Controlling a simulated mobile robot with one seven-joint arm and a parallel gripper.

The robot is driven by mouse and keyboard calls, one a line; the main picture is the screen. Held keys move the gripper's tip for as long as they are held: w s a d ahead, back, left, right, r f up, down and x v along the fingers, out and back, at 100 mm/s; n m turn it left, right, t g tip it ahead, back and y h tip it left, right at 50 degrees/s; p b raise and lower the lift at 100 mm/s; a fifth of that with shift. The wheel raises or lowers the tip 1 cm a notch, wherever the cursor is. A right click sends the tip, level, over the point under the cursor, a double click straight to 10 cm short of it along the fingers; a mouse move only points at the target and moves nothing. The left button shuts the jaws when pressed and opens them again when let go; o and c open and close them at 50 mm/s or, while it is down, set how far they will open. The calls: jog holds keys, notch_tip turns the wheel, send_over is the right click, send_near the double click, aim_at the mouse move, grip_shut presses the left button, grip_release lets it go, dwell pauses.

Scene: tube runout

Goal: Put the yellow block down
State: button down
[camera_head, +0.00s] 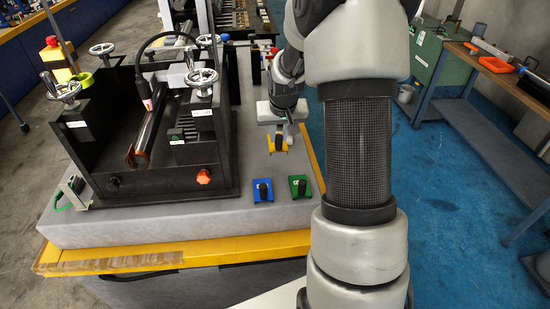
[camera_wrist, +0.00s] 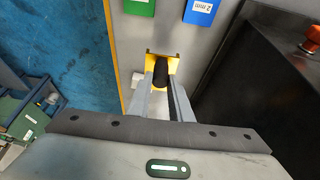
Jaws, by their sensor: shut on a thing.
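The yellow block (camera_head: 278,149) has a dark knob on top and is at the right part of the grey bench top in the head view. In the wrist view the yellow block (camera_wrist: 150,62) sits between my fingertips, its black knob (camera_wrist: 160,73) in the middle. My gripper (camera_head: 281,128) points down over it and is shut on it; the fingers (camera_wrist: 160,82) lie on both sides of the knob. I cannot tell whether the block's underside touches the bench top.
A blue block (camera_head: 263,190) and a green block (camera_head: 299,186) stand near the bench's front edge. A black machine frame (camera_head: 160,180) with handwheels is to their left. The grey bench top (camera_head: 250,155) is bare around the yellow block, with a yellow edge on the right.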

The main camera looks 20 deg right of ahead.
aim_at(279, 151)
notch_tip(279, 151, down, 8)
jog(key=shift+s+r, duration=0.1)
dwell(0.4)
jog(key=shift+f+b, duration=0.2)
jog(key=shift+b, duration=0.1)
jog(key=c, duration=1.6)
grip_release()
